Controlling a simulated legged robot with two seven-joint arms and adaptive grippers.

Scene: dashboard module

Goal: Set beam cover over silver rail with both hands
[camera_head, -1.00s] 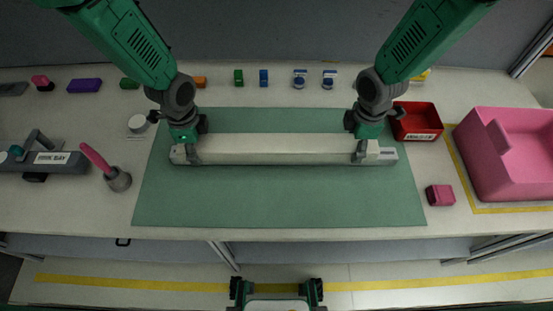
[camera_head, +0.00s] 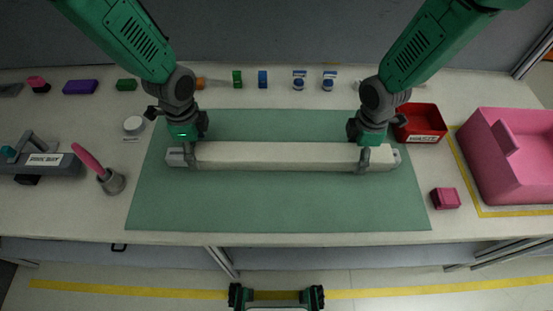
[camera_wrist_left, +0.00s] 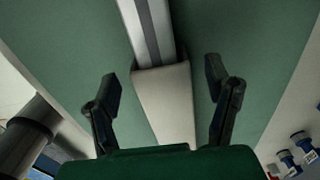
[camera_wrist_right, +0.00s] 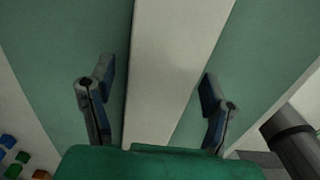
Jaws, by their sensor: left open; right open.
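The off-white beam cover (camera_head: 280,156) lies along the silver rail on the green mat. Bare rail (camera_head: 176,157) shows past the cover's left end. In the left wrist view the rail (camera_wrist_left: 148,30) comes out from under the cover's end (camera_wrist_left: 165,95). My left gripper (camera_head: 190,155) is open, with its fingers (camera_wrist_left: 165,90) apart on either side of the cover near that end. My right gripper (camera_head: 366,156) is open near the other end; its fingers (camera_wrist_right: 157,90) stand either side of the cover (camera_wrist_right: 175,70), with gaps visible. How deeply the cover is seated is hidden.
A red bin (camera_head: 420,120) stands close behind my right gripper, and a pink crate (camera_head: 515,160) is at right. A pink-handled tool in a grey holder (camera_head: 111,181) stands left of the mat. The front of the mat (camera_head: 280,208) is clear.

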